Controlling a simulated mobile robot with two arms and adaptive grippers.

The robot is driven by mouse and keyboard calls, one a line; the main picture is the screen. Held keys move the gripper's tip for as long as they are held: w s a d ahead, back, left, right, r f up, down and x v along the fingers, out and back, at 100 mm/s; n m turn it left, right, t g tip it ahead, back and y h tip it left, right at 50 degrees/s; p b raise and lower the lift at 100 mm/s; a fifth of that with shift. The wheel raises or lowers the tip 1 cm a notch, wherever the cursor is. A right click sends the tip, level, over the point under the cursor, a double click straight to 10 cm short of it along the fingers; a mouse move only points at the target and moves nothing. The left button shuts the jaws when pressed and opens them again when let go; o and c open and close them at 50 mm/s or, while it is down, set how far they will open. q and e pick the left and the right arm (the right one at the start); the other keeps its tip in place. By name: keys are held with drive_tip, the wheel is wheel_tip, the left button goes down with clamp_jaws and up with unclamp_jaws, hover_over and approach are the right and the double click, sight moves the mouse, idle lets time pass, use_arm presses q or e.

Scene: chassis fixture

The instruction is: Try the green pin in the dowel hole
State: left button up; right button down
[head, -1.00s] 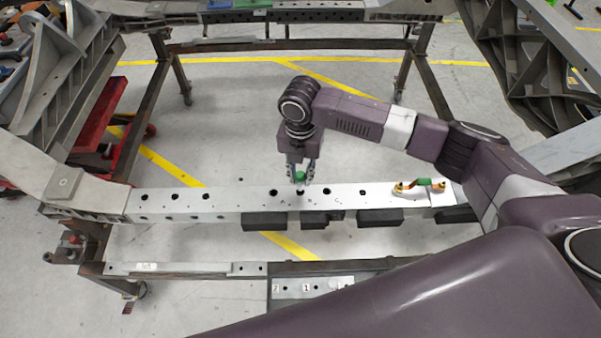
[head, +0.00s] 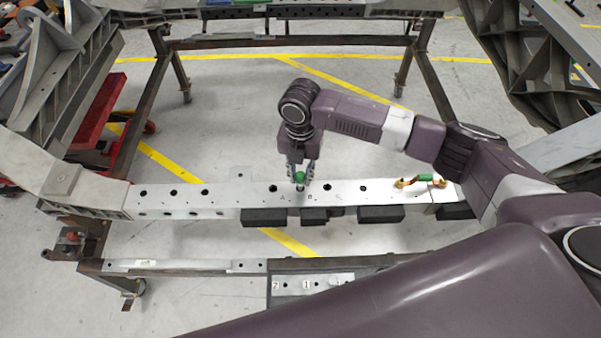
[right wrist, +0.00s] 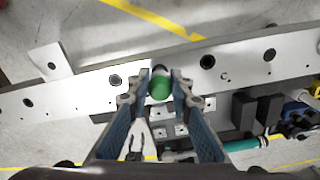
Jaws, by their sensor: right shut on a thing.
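The green pin (head: 299,177) is held upright between the fingertips of my right gripper (head: 300,174), over the pale beam (head: 235,199) between its A and C holes. In the right wrist view its round green top (right wrist: 161,88) sits between the two fingers of the right gripper (right wrist: 160,92), with a dark and bright lower part just beyond it. The pin's lower end is at the beam's top face near the letter B. The pin and fingers hide the spot beneath, so I cannot tell whether the tip is in a hole. My left gripper is out of view.
Open holes show at A (head: 273,188) and C (head: 327,187), with more along the beam. A green and orange handle-like part (head: 421,181) lies on the beam's right end. Black blocks (head: 264,217) are along its front edge. A plate marked 1 and 2 (head: 318,283) is nearer.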

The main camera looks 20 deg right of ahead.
drive_tip(key=shift+f, duration=0.3)
drive_tip(key=shift+r, duration=0.1)
drive_tip(key=shift+p, duration=0.35)
drive_tip(key=c, duration=1.7)
unclamp_jaws()
drive_tip(key=shift+o, duration=0.2)
wheel_tip(320, 180, up, 9)
drive_tip(key=p, duration=0.9)
